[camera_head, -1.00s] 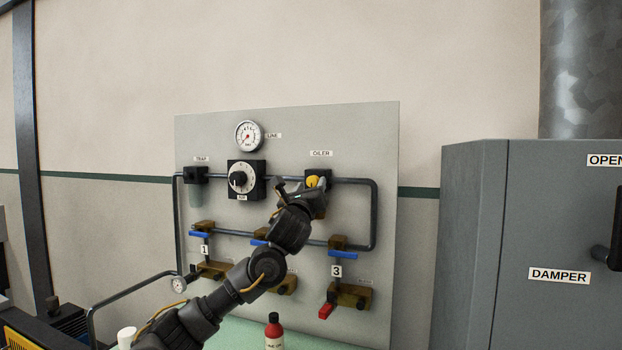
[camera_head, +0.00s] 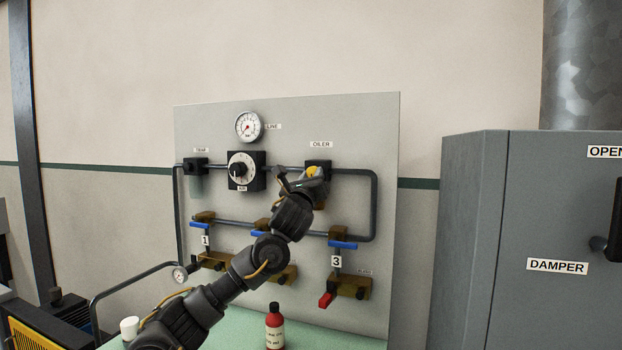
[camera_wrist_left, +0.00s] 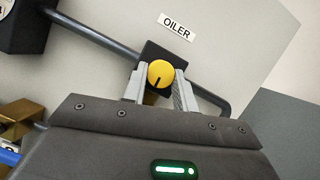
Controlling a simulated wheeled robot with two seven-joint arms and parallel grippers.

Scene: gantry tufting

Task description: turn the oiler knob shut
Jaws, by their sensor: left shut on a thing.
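The yellow oiler knob (camera_head: 313,172) sits on a dark block under the OILER label (camera_head: 321,144) on the grey panel. My left gripper (camera_head: 308,180) reaches up to it from the lower left. In the left wrist view the knob (camera_wrist_left: 161,74) shows a dark pointer line running downward from its middle. The two fingers of my left gripper (camera_wrist_left: 160,90) stand on either side of the knob, shut on it. The lower part of the oiler is hidden behind the gripper. My right gripper is not in view.
The panel (camera_head: 290,120) also carries a round gauge (camera_head: 248,126), an air dial (camera_head: 241,170), pipes and blue-handled valves. A red bottle (camera_head: 274,328) stands on the green surface below. A grey DAMPER cabinet (camera_head: 480,230) stands at the right.

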